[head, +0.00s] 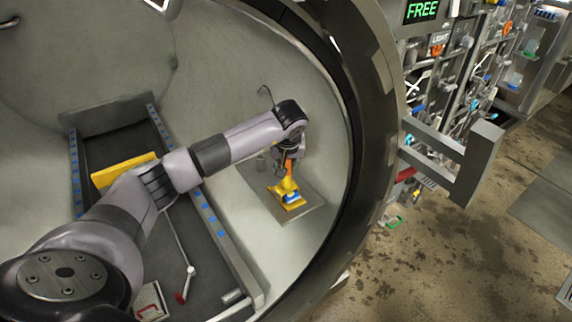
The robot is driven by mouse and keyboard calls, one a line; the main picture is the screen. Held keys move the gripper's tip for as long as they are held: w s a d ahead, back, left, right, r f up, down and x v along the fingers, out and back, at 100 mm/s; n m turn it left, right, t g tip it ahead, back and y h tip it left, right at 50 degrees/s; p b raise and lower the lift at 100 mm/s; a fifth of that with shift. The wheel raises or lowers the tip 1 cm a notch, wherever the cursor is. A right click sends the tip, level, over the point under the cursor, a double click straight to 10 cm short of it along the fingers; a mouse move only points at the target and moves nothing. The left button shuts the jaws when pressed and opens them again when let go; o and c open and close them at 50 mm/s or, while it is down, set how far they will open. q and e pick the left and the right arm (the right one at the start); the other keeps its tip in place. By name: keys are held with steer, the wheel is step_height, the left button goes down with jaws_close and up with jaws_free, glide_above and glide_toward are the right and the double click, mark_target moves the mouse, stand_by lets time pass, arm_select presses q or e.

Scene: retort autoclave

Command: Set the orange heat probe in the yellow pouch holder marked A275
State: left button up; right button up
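The arm that comes in from the lower left reaches into the round chamber. Its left gripper (288,160) points down over a small yellow pouch holder (290,205). An orange piece, which looks like the heat probe (289,168), shows between or just below the fingers, right above the yellow holder. I cannot tell whether it touches the holder or whether the fingers grip it. A blue part shows on the holder's front. Any A275 mark is too small to read. My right gripper is out of view.
The holder stands on a grey plate (316,216) inside the chamber. A dark tray with blue marks (90,135) runs to the left, with a yellow block (112,171) on it. A thin rod with a red end (181,297) lies lower. The chamber's dark rim (372,190) curves close on the right.

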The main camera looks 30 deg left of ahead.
arm_select(q)
steer(key=o, duration=0.5)
